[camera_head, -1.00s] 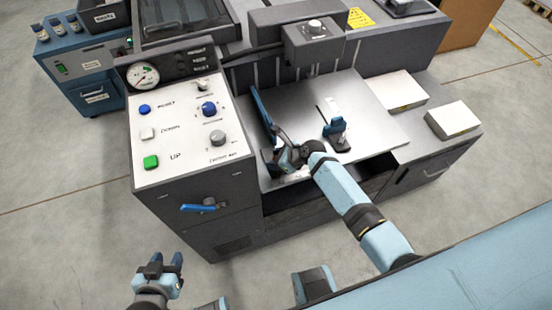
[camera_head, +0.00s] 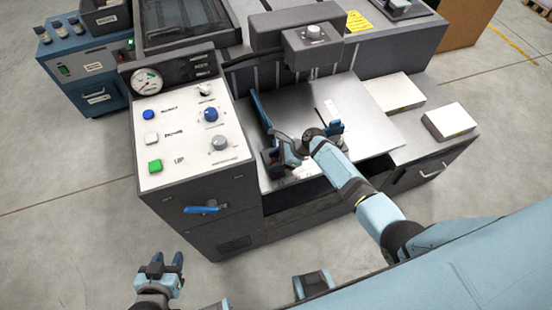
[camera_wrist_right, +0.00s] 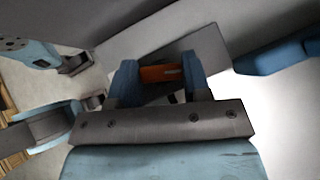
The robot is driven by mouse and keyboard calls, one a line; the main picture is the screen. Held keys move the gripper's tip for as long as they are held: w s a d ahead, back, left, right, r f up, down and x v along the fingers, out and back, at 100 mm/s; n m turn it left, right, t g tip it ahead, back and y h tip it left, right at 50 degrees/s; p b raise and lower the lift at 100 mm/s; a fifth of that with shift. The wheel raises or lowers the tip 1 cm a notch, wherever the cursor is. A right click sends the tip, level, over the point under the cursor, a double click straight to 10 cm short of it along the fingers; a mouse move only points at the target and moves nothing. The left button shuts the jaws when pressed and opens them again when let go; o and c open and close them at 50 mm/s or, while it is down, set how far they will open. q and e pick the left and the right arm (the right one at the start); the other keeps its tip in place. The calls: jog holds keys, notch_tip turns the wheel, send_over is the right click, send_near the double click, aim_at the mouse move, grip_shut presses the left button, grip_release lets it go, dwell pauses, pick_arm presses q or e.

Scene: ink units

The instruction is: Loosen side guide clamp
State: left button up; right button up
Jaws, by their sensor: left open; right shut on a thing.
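The side guide (camera_head: 262,112) is a blue upright strip at the left of the machine's pale table. My right gripper (camera_head: 278,158) is low at its front end, largely hidden by my own wrist in the head view. In the right wrist view my right gripper (camera_wrist_right: 160,78) is shut on an orange clamp lever (camera_wrist_right: 162,73), which lies across between the two blue fingers. The clamp's base is hidden. A second blue guide (camera_head: 334,128) stands further right, partly behind my right arm. My left gripper (camera_head: 168,262) is open and empty over the floor, left of the machine's front.
A control panel (camera_head: 185,128) with buttons and knobs stands left of the table (camera_head: 375,125). A blue lever (camera_head: 202,210) sticks out of the cabinet front below it. Paper stacks (camera_head: 449,122) lie at the right. The floor at the left is clear.

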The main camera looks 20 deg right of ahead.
jog(key=n+g, duration=0.2)
jog(key=shift+w+n, duration=0.15)
jog(key=shift+n, duration=0.25)
jog(key=n+g, duration=0.2)
jog(key=shift+w+n, duration=0.1)
jog(key=shift+n, duration=0.3)
jog(key=n+g+b, duration=0.1)
jog(key=n+g, duration=0.1)
jog(key=n+g+h+b, duration=0.1)
jog(key=n, duration=0.1)
jog(key=shift+a+f+n+g, duration=0.1)
jog(key=shift+n+g, duration=0.3)
pick_arm(q)
jog(key=shift+w+f+b, duration=0.1)
jog(key=shift+f+b, duration=0.3)
jog(key=shift+f, duration=0.45)
pick_arm(e)
jog(key=shift+n+g+h, duration=0.6)
jog(key=shift+n+h, duration=0.1)
jog(key=shift+n, duration=0.3)
jog(key=o, duration=0.9)
jog(key=shift+o, duration=0.2)
jog(key=shift+w, duration=0.1)
